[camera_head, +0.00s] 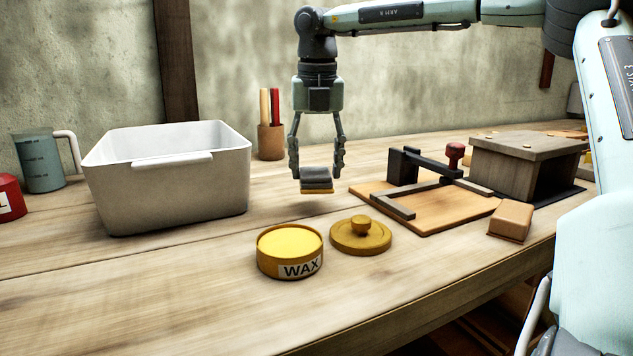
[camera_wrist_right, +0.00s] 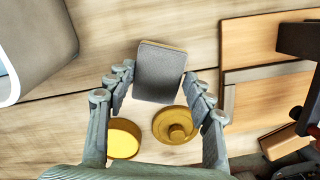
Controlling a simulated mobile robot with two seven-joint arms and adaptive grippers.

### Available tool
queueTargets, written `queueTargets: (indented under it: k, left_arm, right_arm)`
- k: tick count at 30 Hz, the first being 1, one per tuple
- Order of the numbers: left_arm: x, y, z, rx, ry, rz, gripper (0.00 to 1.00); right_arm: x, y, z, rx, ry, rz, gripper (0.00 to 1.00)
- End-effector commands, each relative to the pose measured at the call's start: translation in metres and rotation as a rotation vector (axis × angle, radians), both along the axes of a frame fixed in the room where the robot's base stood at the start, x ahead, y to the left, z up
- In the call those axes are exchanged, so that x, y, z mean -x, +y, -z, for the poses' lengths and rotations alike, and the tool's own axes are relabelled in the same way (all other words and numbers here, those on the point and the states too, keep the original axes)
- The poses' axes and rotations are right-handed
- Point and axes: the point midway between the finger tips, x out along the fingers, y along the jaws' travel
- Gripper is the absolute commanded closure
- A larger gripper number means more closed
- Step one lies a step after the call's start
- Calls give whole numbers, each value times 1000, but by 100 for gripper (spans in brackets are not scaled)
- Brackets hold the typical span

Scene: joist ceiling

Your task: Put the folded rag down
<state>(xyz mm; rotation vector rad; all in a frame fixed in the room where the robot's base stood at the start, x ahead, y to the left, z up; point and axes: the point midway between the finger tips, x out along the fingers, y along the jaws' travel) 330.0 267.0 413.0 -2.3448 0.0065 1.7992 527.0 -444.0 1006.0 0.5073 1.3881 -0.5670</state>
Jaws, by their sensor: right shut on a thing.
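The folded rag (camera_head: 317,179) is a small grey pad with a yellowish underside. My right gripper (camera_head: 316,167) is shut on it and holds it above the bench, behind the wax tin and its lid. In the right wrist view the grey rag (camera_wrist_right: 160,72) sits between the fingertips of the right gripper (camera_wrist_right: 162,88). The open wax tin (camera_head: 290,262) is yellow and labelled WAX. Its lid (camera_head: 361,236), with a round knob, lies beside it on the bench. My left gripper is not in view.
A white bin (camera_head: 170,200) stands at the left, near a blue-grey jug (camera_head: 40,163). A cup with sticks (camera_head: 270,142) is behind. A board with a clamp (camera_head: 440,215), a tan block (camera_head: 511,220) and a wooden box (camera_head: 520,160) are at the right. The front left bench is clear.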

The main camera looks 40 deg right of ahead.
Motion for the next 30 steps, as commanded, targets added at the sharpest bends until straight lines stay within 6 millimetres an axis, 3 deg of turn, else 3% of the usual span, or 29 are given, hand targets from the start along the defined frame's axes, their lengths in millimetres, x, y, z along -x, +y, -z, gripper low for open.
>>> queueTargets:
  k: [10,22,23,27,30]
  left_arm:
    - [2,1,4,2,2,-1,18]
    - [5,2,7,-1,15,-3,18]
    - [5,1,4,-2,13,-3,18]
    - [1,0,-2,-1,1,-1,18]
    - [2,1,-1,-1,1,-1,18]
  right_arm:
    - [0,-1,39,-1,1,1,71]
    - [0,-1,43,1,-1,1,71]
    - [0,-1,43,1,-1,1,44]
    - [0,-1,42,1,-1,1,27]
    - [0,-1,42,1,-1,1,27]
